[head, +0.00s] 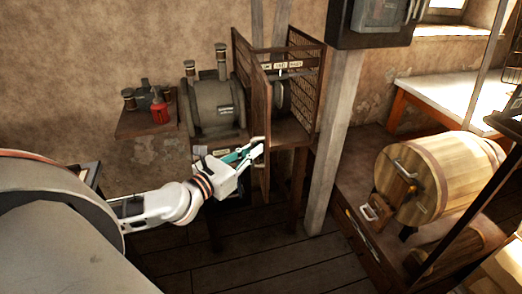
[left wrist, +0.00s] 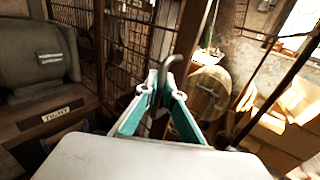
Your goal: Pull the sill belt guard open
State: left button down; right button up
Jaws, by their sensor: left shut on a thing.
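The belt guard (head: 308,80) is a wood-framed wire-mesh cage around a pulley, beside a grey machine in the head view. A narrow wooden upright (head: 261,120), seen nearly edge-on, stands at the cage's front; part of the pulley shows behind it. My left gripper (head: 258,148) is at this upright's lower part. In the left wrist view its teal fingers are closed around a dark curved handle (left wrist: 187,122), with the mesh panels (left wrist: 128,40) just beyond and to the left. How the handle joins the guard is partly hidden by the fingers. My right gripper does not show.
The grey machine (head: 213,108) stands left of the guard. A wall shelf (head: 140,125) with jars and a red item is further left. A post (head: 335,130) stands right of the guard, then a wooden barrel (head: 430,180). The floor (head: 270,260) in front is clear.

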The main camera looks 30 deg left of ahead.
pick_arm(q)
jog(key=s+a, duration=0.3)
jog(key=a, duration=0.3)
jog(key=shift+s+a, duration=0.15)
jog(key=shift+a, duration=0.2)
jog(key=c, duration=2.2)
grip_release()
jog(key=shift+s+a, duration=0.25)
jog(key=shift+s, duration=1.7)
jog(key=shift+s+a, duration=0.25)
jog(key=shift+s, duration=1.75)
jog(key=shift+s+a, duration=0.25)
jog(key=shift+s, duration=1.7)
